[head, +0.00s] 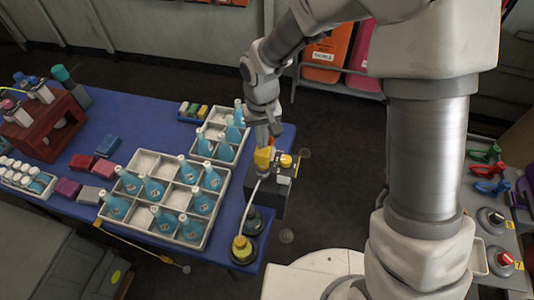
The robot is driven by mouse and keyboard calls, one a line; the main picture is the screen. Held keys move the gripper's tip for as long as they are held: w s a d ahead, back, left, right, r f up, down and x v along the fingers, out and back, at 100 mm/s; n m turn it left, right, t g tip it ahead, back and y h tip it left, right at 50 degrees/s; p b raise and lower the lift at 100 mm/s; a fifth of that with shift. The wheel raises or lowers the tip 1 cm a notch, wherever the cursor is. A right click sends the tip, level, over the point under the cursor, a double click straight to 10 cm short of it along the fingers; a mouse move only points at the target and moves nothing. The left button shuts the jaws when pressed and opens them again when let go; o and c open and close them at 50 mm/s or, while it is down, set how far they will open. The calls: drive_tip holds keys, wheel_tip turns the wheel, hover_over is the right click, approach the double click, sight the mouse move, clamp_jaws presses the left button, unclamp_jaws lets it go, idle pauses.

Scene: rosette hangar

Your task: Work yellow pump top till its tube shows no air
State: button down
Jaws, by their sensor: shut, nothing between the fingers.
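A yellow pump top (263,157) sits on a dark block at the right end of the blue table. My gripper (263,140) is shut and empty, pointing down just above the yellow top. I cannot tell whether it touches it. A thin pale tube (250,205) runs from the pump area down to a dark, yellow-topped piece (242,247) at the table's front corner. The tube is too small in view to tell whether it holds air. A second, rounder yellow knob (286,160) stands just right of the pump top.
White divided crates (152,226) with several blue bottles cover the middle of the blue table (130,128). A smaller crate (226,152) stands close left of my gripper. A red rack (45,135) is far left. A grey panel with knobs (488,246) is at right.

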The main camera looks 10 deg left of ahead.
sight(263, 151)
drive_tip(key=shift+f, duration=0.15)
idle(0.3)
drive_tip(key=shift+f+b, duration=1.5)
drive_tip(key=shift+f, duration=0.15)
wheel_tip(263, 151, up, 11)
drive_tip(key=p, duration=0.7)
drive_tip(key=shift+f, duration=0.2)
idle(1.5)
